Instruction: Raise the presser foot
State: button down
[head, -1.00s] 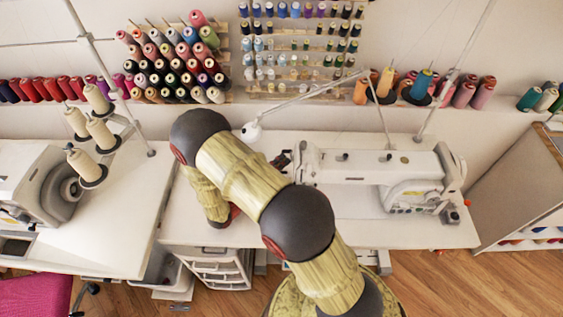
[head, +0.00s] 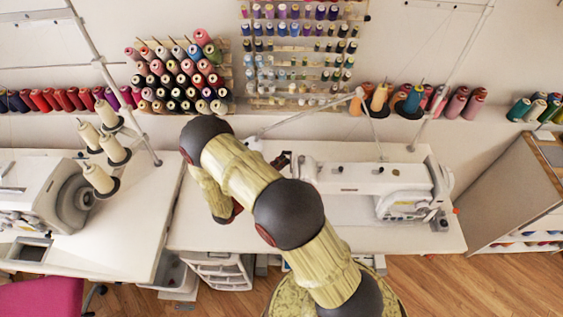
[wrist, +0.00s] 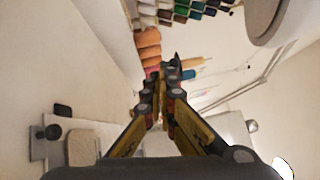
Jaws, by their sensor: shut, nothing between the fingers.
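A white sewing machine (head: 350,178) stands on the right-hand white table (head: 270,234) in the head view. Its left, needle end is partly hidden behind my arm. I cannot make out the presser foot or its lever in any view. In the wrist view my gripper (wrist: 166,75) is shut and empty, its two dark fingertips together. In the head view my arm bends down over the table to the left of the machine, and the fingers are not clear there. A small dark knob (wrist: 52,132) on a grey metal part shows at lower left in the wrist view.
A left table carries another machine (head: 40,200) and cream thread cones (head: 100,178). Spool racks (head: 180,75) hang on the wall behind. A thin lamp arm (head: 305,115) crosses above the table. A grey cabinet (head: 515,190) stands at right.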

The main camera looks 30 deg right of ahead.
jog(key=shift+w+d+r+p, duration=0.1)
jog(key=shift+w+r+p, duration=0.05)
jog(key=shift+r+p, duration=0.4)
jog(key=shift+w+d+r+p, duration=0.15)
jog(key=shift+r+p, duration=0.2)
jog(key=shift+p, duration=0.25)
jog(key=v, duration=1.2)
